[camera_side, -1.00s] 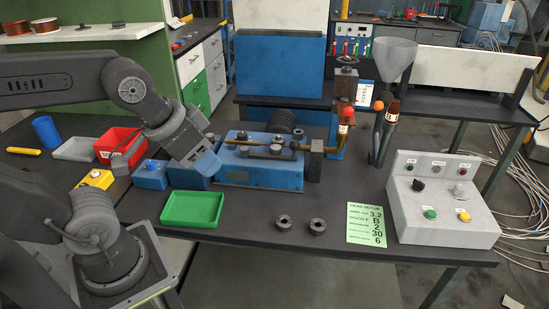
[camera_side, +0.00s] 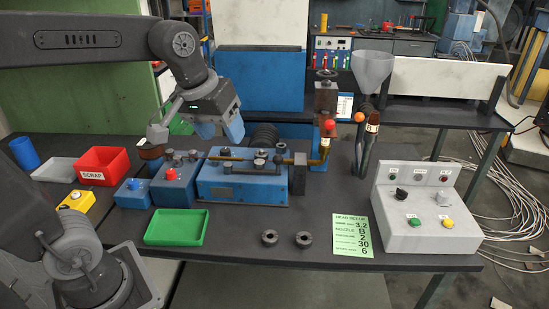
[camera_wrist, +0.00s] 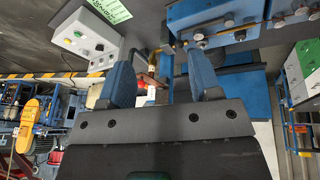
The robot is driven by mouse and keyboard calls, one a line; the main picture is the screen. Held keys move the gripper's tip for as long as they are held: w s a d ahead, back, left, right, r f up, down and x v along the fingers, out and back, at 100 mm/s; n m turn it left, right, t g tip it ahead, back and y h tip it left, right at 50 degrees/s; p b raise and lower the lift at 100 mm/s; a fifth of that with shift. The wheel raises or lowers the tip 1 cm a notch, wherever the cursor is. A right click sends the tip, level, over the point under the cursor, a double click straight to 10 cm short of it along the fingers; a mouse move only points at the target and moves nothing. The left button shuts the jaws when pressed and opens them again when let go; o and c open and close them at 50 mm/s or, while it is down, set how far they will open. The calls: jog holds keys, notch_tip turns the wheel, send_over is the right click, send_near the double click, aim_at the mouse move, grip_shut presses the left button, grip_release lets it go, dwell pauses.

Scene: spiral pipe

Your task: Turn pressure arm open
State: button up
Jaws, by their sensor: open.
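My gripper (camera_side: 220,130) is open and empty, with its two blue fingers spread apart and pointing down. It is above the left part of the blue machine (camera_side: 240,190) in the side view. In the wrist view, the fingers (camera_wrist: 162,80) frame empty space. I cannot tell for sure which part is the pressure arm. No finger appears to touch any of these.
A grey funnel (camera_side: 373,70) stands behind, on the right. A control box (camera_side: 425,215) is at right. A green tray (camera_side: 177,227), two dark rings (camera_side: 270,238) and a green card (camera_side: 362,235) lie in front. A red scrap bin (camera_side: 100,165) is at left.

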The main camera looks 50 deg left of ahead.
jog(key=w+a+n+g, duration=0.1)
jog(key=w+a+n, duration=0.15)
jog(key=w, duration=0.45)
jog(key=w+a+n+g, duration=0.1)
jog(key=w+a+n, duration=0.1)
jog(key=w+n, duration=0.3)
jog(key=n+g, duration=0.2)
jog(key=n, duration=0.4)
send_over(278, 155)
notch_tip(278, 155, down, 8)
jog(key=shift+m, duration=0.25)
notch_tip(278, 155, down, 13)
jog(key=shift+f, duration=0.1)
jog(key=shift+c, duration=0.5)
grip_shut()
